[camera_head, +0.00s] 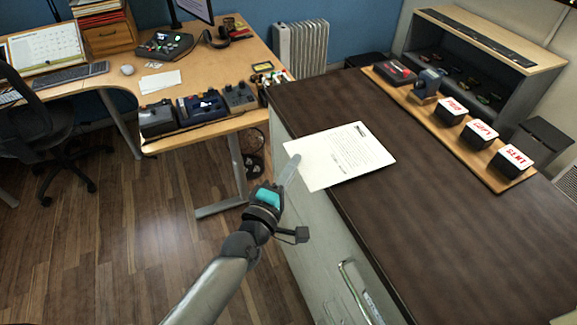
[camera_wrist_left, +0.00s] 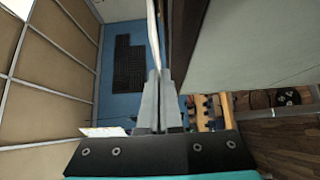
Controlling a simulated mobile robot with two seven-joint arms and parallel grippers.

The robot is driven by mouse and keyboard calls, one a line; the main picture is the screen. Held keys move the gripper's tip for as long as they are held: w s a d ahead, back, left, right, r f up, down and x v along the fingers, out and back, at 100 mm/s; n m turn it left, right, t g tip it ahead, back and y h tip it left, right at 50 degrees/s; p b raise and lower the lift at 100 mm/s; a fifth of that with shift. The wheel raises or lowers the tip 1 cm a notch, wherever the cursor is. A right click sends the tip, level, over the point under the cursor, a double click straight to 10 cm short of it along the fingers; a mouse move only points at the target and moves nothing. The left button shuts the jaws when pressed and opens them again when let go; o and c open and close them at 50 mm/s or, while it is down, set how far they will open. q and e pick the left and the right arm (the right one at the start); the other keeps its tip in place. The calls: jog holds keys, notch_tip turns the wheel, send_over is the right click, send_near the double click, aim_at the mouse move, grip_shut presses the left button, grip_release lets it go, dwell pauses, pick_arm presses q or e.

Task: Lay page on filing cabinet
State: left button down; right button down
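The white printed page (camera_head: 340,156) is over the dark top of the filing cabinet (camera_head: 400,220), near its left edge. Its left side juts slightly past that edge. My left gripper (camera_head: 291,168) is at the page's left edge, outside the cabinet's edge. In the left wrist view, its two fingers (camera_wrist_left: 160,105) are close together on the page (camera_wrist_left: 154,35), which shows edge-on. The page looks almost parallel to the cabinet top (camera_wrist_left: 184,35), with a narrow gap between them there. My right gripper is in neither view.
A wooden board (camera_head: 455,130) with several dark-sided blocks and small devices lies along the cabinet's far right side. The cabinet top in front of the page is clear. A desk (camera_head: 200,70) with electronics stands to the left, with a chair (camera_head: 40,125) beside it.

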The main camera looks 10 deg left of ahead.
pick_arm(q)
jog(key=shift+w+d+f+b, duration=0.15)
jog(key=shift+w+d+f, duration=0.15)
jog(key=shift+d, duration=0.2)
jog(key=shift+w+d+f+b, duration=0.15)
jog(key=shift+w+d, duration=0.25)
jog(key=shift+d, duration=0.05)
jog(key=c, duration=1)
grip_release()
